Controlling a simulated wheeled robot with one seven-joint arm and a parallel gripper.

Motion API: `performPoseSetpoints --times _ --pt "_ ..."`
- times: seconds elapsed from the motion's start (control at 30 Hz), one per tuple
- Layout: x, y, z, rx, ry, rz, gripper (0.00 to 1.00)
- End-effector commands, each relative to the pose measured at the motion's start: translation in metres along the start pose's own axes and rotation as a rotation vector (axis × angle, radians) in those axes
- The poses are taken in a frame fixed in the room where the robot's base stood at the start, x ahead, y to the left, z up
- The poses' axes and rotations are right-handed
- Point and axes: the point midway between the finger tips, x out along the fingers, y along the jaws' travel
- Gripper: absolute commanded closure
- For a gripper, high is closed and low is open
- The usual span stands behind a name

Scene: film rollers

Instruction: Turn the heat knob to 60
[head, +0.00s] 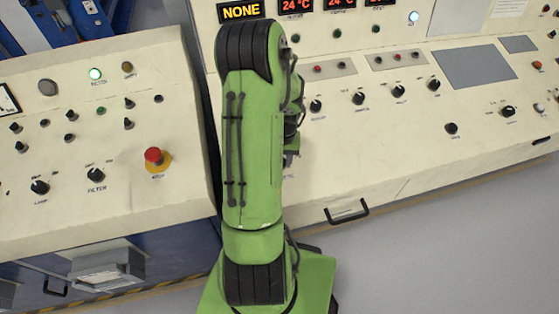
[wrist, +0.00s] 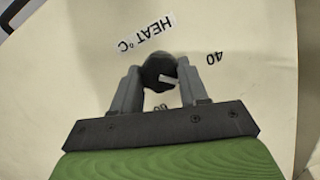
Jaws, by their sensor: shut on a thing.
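The heat knob (wrist: 158,70) is dark and round with a white pointer mark, below the upside-down "HEAT °C" label (wrist: 146,34) in the wrist view. The mark points right and slightly down in that view. The "40" (wrist: 214,58) is to its right; the "60" (wrist: 160,106) is below it, partly covered by my gripper. My gripper (wrist: 161,80) is shut on the knob, one grey finger on each side. In the head view, my green arm hides the knob and most of my gripper.
The cream console carries other knobs (head: 359,97), a red stop button (head: 153,156) on the left panel and a black handle (head: 347,211) on its front. Red displays (head: 296,5) read 24 °C, and another display (head: 240,11) reads NONE. Grey floor lies in front.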

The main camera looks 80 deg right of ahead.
Motion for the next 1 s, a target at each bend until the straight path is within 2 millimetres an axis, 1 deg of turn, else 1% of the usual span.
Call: performPoseSetpoints --times 1.0 --pt "0.0005 0.0039 0.0011 0.929 0.004 -0.217 0.87"
